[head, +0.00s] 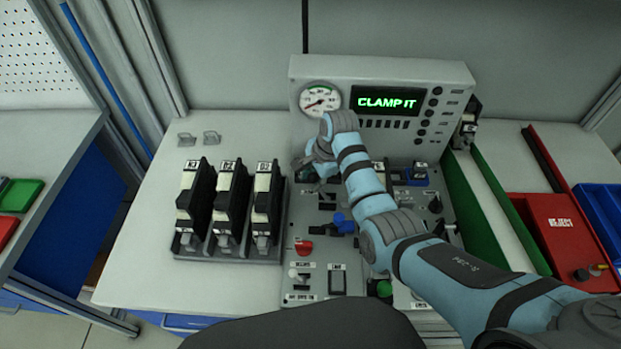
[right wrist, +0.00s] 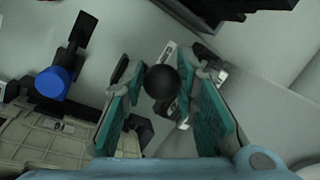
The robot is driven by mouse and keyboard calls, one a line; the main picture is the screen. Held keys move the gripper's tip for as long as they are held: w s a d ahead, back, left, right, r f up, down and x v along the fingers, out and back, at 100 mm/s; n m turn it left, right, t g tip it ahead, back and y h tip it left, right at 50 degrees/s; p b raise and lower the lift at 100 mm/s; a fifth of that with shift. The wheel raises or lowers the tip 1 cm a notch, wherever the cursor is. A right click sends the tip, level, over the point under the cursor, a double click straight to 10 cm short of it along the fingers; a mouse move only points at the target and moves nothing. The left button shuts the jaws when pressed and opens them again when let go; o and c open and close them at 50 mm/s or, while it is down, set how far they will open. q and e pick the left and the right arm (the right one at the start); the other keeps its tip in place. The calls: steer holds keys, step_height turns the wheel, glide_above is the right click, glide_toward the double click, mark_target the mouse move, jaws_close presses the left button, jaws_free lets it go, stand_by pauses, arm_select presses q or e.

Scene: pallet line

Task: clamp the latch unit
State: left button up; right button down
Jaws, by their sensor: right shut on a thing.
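My right gripper (head: 310,172) reaches down to the left part of the test panel (head: 322,262), and my forearm hides much of the panel. In the right wrist view its two teal-padded fingers (right wrist: 165,98) are shut on a black ball knob (right wrist: 161,82). A beige unit (right wrist: 60,145) with a small label lies at lower left there; I cannot tell for sure that it is the latch unit. A blue knob (right wrist: 52,82) on a black arm is beside it. The display (head: 387,102) reads "CLAMP IT". My left gripper is not in view.
A rack (head: 225,255) holds several black-and-cream units left of the panel. A red button (head: 304,247) and a green button (head: 384,288) are on the panel. At right are a green-sided channel (head: 480,215) and a red reject bin (head: 560,235).

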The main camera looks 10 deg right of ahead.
mark_target(324, 193)
steer(key=d+y, duration=0.1)
steer(key=d, duration=0.1)
steer(key=d+y, duration=0.1)
steer(key=shift+s+r+t+y, duration=0.25)
steer(key=shift+s+t+y, duration=0.05)
steer(key=shift+s+t, duration=0.1)
steer(key=shift+s+d+m+t+y, duration=0.15)
steer(key=shift+d+t+y, duration=0.05)
steer(key=shift+d+y, duration=0.5)
steer(key=shift+s+d+m+t+y, duration=0.15)
steer(key=shift+d+t+y, duration=0.05)
steer(key=shift+d+y, duration=0.45)
steer(key=shift+a, duration=0.1)
steer(key=c, duration=1.6)
jaws_free()
steer(key=shift+c, duration=0.2)
steer(key=o, duration=0.3)
steer(key=shift+o, duration=0.2)
steer(key=shift+w+f, duration=0.1)
steer(key=shift+w, duration=0.1)
